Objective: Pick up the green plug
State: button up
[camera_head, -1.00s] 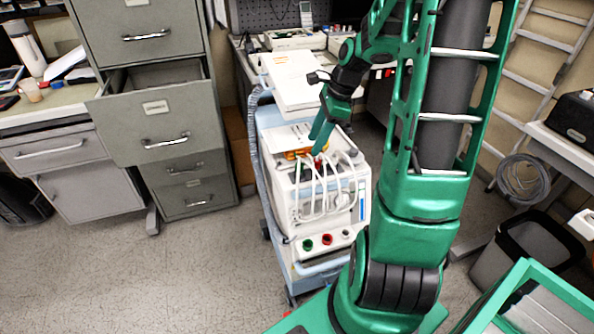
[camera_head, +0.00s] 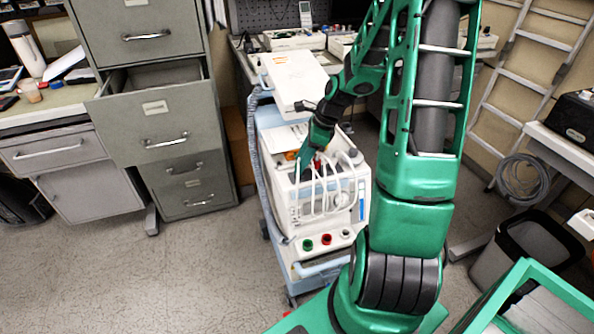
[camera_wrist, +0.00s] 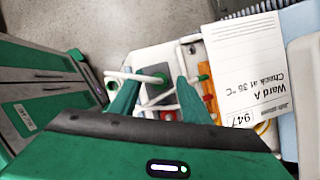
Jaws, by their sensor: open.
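In the wrist view a small green piece (camera_wrist: 160,77), which looks like the green plug, shows on a grey block with a white cable beside it. My gripper (camera_wrist: 157,84) is open, its two green fingers on either side of the block. I see no contact, and the gap in depth is hard to judge. In the head view my gripper (camera_head: 301,170) reaches down into the top tray of the white cart unit (camera_head: 335,220), and its fingers and the cables hide the plug.
White cables (camera_head: 322,195) loop over the tray's front. A printed card (camera_wrist: 245,70) lies right of the fingers in the wrist view. Green (camera_head: 307,244) and red (camera_head: 326,239) round sockets are on the unit's front. A filing cabinet (camera_head: 175,130) stands left with a drawer open.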

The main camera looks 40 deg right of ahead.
jog(key=shift+x, duration=0.9)
grip_shut()
notch_tip(320, 180, up, 4)
jog(key=shift+r, duration=0.25)
jog(key=s+a+r, duration=0.1)
jog(key=a+r, duration=0.5)
jog(key=a, duration=0.5)
jog(key=shift+s+a+r, duration=0.25)
jog(key=shift+s, duration=0.1)
